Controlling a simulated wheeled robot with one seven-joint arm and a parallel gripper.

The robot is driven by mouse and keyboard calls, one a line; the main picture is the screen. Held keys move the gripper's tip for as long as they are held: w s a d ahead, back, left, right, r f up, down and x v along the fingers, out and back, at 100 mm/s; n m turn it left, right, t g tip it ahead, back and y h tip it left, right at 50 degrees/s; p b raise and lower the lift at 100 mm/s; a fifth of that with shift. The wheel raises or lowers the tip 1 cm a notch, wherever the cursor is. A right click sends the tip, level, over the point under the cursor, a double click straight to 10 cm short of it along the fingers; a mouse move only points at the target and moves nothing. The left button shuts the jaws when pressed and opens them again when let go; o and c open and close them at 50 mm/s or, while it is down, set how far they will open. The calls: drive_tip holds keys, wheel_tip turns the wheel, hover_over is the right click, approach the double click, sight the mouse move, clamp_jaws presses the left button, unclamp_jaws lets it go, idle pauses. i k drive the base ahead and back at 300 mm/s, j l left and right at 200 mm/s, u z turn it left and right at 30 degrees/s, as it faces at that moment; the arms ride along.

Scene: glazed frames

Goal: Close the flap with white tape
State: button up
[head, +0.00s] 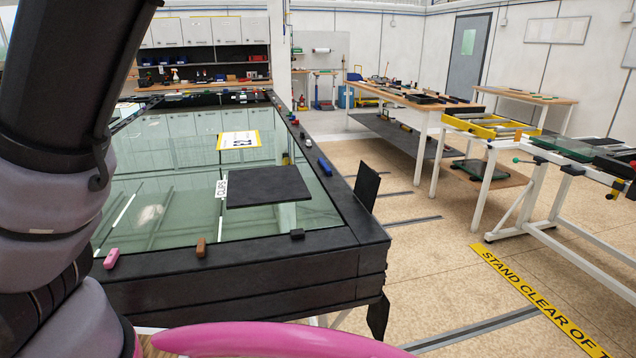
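A large glazed frame (330,262) with a thick black border lies flat in front of me. A dark upright flap (366,187) stands out from its right side, near the near right corner. Another dark piece (378,315) hangs below that corner. I cannot make out white tape on either one. A black square pad (268,187) lies on the glass, with a white label reading "CLIPS" (221,187) along its left edge. My arm fills the left of the head view and hides part of the frame's left side. My gripper is not in view.
Small pink (111,258), brown (200,247), black (297,234) and blue (325,167) blocks sit on the border. A yellow and white sign (238,140) lies on the glass. Benches stand at the right and back.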

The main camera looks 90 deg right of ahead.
sight(368, 180)
drive_tip(key=k+l+u, duration=0.25)
drive_tip(key=k+u, duration=0.15)
drive_tip(key=k, duration=0.15)
drive_tip(key=k+u, duration=0.4)
drive_tip(key=k, duration=0.2)
drive_tip(key=k+z, duration=0.1)
drive_tip(key=k, duration=0.45)
drive_tip(key=k+l+z, duration=0.15)
drive_tip(key=k, duration=0.35)
drive_tip(key=k+l+z, duration=0.1)
drive_tip(key=k, duration=0.45)
drive_tip(key=l+z, duration=0.1)
drive_tip(key=z, duration=1.4)
drive_tip(key=k+j+u, duration=0.25)
drive_tip(key=k+j, duration=0.2)
drive_tip(key=k, duration=0.15)
